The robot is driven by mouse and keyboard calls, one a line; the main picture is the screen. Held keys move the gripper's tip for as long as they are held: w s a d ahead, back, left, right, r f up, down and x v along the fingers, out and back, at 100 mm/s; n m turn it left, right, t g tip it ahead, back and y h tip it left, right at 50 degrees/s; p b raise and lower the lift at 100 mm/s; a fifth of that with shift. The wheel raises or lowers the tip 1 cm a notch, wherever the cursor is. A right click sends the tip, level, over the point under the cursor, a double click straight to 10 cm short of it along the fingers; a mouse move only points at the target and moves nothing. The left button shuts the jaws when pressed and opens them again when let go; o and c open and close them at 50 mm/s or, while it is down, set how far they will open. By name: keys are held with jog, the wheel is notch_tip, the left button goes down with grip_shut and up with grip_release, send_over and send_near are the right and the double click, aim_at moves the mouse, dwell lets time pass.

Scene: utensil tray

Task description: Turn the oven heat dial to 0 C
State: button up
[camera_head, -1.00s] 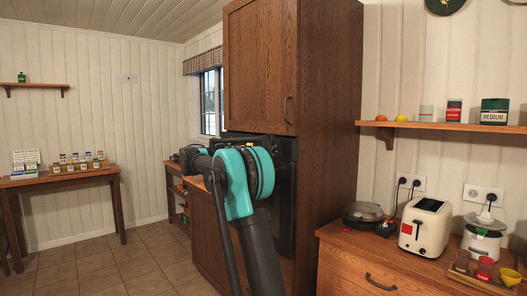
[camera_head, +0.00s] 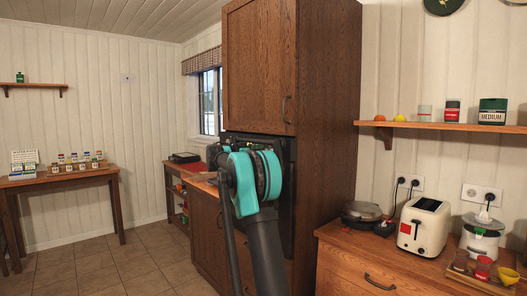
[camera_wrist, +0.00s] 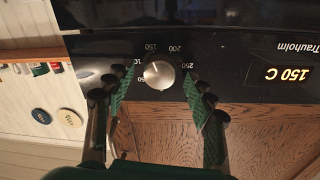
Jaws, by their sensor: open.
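The oven heat dial (camera_wrist: 158,75) is a round silver knob on the black oven panel, with numbers from 50 to 250 around it. The lit display (camera_wrist: 287,74) beside it reads 150 C. My gripper (camera_wrist: 157,82) is open in the wrist view, its green-padded fingers on either side of the dial. I cannot tell whether the fingers touch it. In the head view the dark oven (camera_head: 287,190) stands in the tall wooden cabinet, and my arm hides the gripper and dial.
The wooden cabinet (camera_head: 330,130) surrounds the oven. At right, a counter (camera_head: 345,236) holds a white toaster (camera_head: 424,225) and a waffle-maker-like appliance (camera_head: 361,213). A shelf (camera_head: 450,126) hangs above. The floor (camera_head: 150,262) at left is clear.

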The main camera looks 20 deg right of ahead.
jog(key=c, duration=1.2)
jog(key=shift+o, duration=0.2)
jog(key=shift+n, duration=0.3)
